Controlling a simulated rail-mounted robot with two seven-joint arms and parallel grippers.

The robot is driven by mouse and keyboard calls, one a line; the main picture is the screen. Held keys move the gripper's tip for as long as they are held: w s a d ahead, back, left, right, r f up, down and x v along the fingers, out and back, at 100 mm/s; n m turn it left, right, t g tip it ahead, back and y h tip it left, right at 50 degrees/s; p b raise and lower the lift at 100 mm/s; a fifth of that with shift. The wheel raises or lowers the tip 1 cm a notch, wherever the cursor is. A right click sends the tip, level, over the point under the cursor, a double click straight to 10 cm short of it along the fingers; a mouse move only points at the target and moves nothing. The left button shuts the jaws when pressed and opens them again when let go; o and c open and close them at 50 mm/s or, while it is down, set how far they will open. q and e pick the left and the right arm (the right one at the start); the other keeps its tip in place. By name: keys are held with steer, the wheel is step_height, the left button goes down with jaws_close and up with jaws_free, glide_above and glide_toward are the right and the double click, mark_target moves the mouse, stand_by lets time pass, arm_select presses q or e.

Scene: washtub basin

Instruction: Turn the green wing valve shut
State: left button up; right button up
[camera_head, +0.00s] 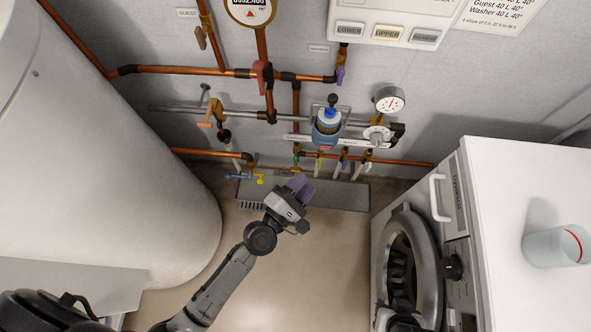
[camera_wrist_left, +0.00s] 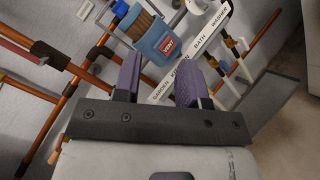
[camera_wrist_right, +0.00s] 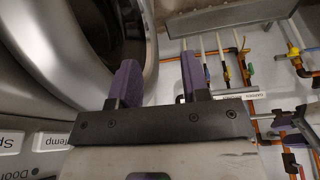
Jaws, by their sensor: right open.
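A small green valve (camera_head: 297,153) sits on the lower pipework in the head view, above the grey trough. In the right wrist view a green part (camera_wrist_right: 250,69) shows beside the pipes; its handle angle is too small to judge. My left gripper (camera_head: 299,183) is just below the green valve in the head view, over the trough. Its purple fingers (camera_wrist_left: 156,66) are apart and empty in the left wrist view, where I cannot make out the green valve. My right gripper (camera_wrist_right: 160,72) is open and empty near the washer door.
A blue bottle holder (camera_head: 327,128) hangs on the pipes above my left gripper. Yellow (camera_head: 260,179) and blue (camera_head: 237,176) valves are to its left. The grey trough (camera_head: 345,195) lies below the pipes. A white washer (camera_head: 520,200) and a large white tank (camera_head: 90,160) flank the floor.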

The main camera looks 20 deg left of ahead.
arm_select(q)
step_height(320, 180, down, 12)
steer(key=w+a+f+n+t+y+b, duration=0.1)
steer(key=w+a+n+t+y+b, duration=0.15)
steer(key=n+y+b, duration=0.45)
steer(key=n+g+y+b, duration=0.3)
steer(key=n+y+b, duration=0.1)
steer(key=n+b, duration=0.65)
glide_toward(295, 162)
steer(key=b+x, duration=0.2)
steer(key=x, duration=0.9)
steer(key=shift+f+b, duration=0.1)
steer(key=shift+b, duration=0.3)
arm_select(e)
step_height(295, 162, down, 23)
steer(key=shift+w, duration=0.2)
arm_select(q)
steer(key=shift+d, duration=0.1)
steer(key=shift+c, duration=0.4)
jaws_close()
